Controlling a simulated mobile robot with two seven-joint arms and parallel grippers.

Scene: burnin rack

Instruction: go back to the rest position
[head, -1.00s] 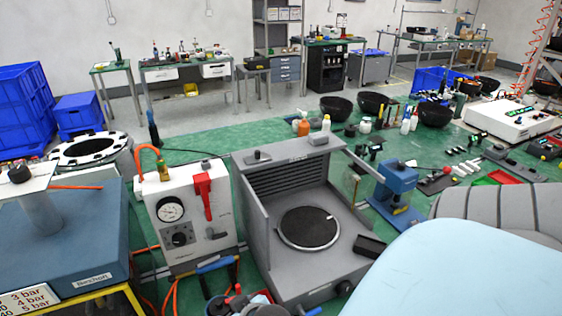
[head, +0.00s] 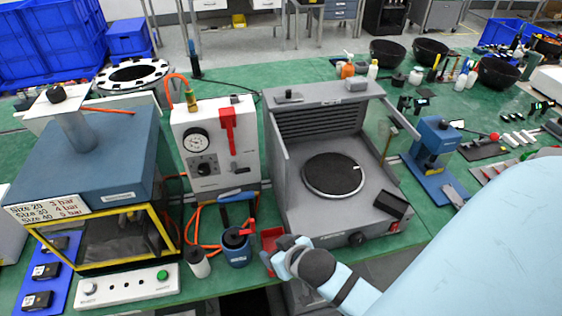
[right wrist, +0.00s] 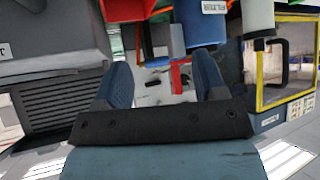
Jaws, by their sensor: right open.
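My right gripper (head: 284,248) is in the lower middle of the head view, at the front edge of the green bench, below the grey hotplate box. Its light blue arm comes in from the lower right. In the right wrist view its two dark blue fingers (right wrist: 163,82) stand apart with no object held between them. A red bin (head: 270,240) shows right beside the gripper in the head view; I cannot tell whether they touch. My left gripper is not in view.
The grey hotplate box (head: 330,229) stands behind the gripper. To the left are a blue cup of tools (head: 237,252), a white bottle (head: 198,263), a gauge unit (head: 185,125) and a yellow-framed blue chamber (head: 100,165). A blue press (head: 437,137) stands at the right.

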